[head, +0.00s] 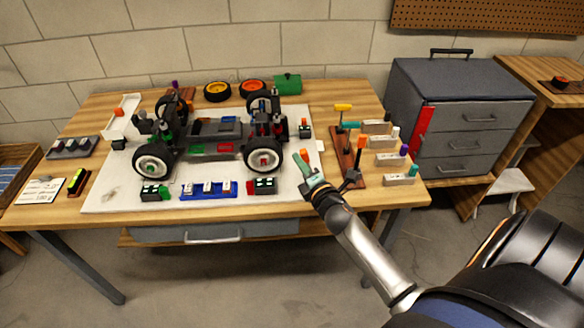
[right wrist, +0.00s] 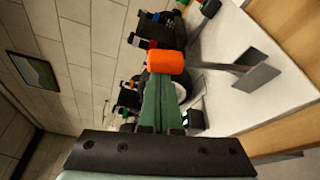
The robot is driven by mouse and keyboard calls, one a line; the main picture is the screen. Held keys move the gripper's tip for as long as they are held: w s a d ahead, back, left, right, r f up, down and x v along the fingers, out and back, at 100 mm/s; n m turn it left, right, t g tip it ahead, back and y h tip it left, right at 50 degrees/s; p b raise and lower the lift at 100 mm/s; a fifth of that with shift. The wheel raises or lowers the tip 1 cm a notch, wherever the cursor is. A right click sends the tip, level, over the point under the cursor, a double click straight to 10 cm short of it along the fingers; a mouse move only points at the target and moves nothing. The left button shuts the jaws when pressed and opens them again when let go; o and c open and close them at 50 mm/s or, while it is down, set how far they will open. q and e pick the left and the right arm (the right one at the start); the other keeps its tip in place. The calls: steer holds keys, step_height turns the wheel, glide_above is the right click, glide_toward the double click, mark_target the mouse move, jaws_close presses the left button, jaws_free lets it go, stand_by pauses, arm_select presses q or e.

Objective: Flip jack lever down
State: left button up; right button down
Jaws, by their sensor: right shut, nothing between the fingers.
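My right gripper (head: 304,161) reaches in over the right edge of the white mat, to the right of the car's front wheel. Its green fingers are shut with nothing between them; they also show in the right wrist view (right wrist: 162,105). An orange block (right wrist: 165,62) shows at the fingertips; I cannot tell whether it is a fingertip or a separate part. The RC car (head: 212,135) stands on the mat with its wheels on. A small dark block with an orange top (head: 305,128) stands right of the car. I cannot clearly identify the jack lever. My left gripper is not in view.
The white mat (head: 110,190) lies on the wooden workbench (head: 330,100). A blue tray (head: 208,190) and small dark trays line the mat's front. A brown rack (head: 345,150) with coloured-handled tools stands on the right. A grey drawer cabinet (head: 455,110) is beyond it.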

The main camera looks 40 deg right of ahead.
steer(key=s+d+m+t+h+b, duration=0.2)
steer(key=s+d+m+b, duration=0.3)
steer(key=d+m, duration=0.3)
steer(key=m+t, duration=0.1)
steer(key=m, duration=0.3)
steer(key=shift+s+d+f+b, duration=0.2)
steer(key=shift+d+f+b, duration=0.1)
steer(key=shift+d+f, duration=0.05)
steer(key=shift+s+d+f, duration=0.1)
stand_by(0.3)
